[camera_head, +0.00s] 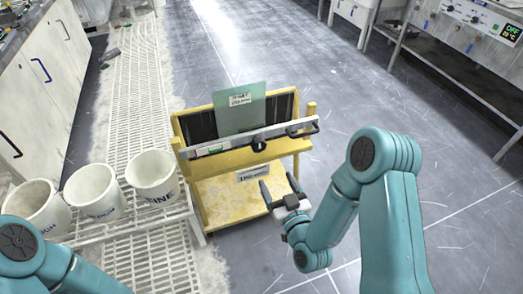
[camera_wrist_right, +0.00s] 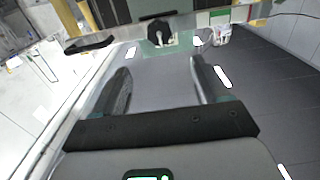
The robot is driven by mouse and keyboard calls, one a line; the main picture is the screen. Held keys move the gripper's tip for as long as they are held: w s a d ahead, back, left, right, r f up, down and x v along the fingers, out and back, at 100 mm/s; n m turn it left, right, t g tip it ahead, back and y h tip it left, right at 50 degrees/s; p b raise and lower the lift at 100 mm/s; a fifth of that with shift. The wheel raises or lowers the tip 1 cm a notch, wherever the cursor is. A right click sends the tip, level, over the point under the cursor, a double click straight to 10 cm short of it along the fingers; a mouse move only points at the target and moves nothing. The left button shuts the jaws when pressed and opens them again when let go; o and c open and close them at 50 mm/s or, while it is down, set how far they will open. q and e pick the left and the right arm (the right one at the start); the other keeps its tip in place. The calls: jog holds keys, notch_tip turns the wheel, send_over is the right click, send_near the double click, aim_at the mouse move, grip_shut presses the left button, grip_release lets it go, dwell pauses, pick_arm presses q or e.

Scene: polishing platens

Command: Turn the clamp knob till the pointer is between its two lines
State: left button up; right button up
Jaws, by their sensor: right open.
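The black clamp knob (camera_head: 259,144) sits at the middle of the grey clamp bar (camera_head: 225,142) across the front of a yellow stand. In the right wrist view the knob (camera_wrist_right: 160,32) shows near the top, in front of a pale plate. Its pointer and the two lines are too small to tell apart. My right gripper (camera_head: 279,187) is open and empty, below and a little right of the knob, apart from it. Its spread fingers (camera_wrist_right: 160,70) also show in the right wrist view. My left gripper is out of view.
A green plate (camera_head: 239,108) stands upright behind the bar. The yellow stand (camera_head: 230,200) has a labelled lower shelf. A black handle (camera_head: 303,130) is at the bar's right end. Several white buckets (camera_head: 92,193) stand on a grating at left. Open floor lies to the right.

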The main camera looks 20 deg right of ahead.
aim_at(260, 147)
jog(key=w, duration=1.6)
jog(key=shift+a, duration=0.25)
jog(key=shift+c, duration=0.3)
jog(key=c, duration=0.9)
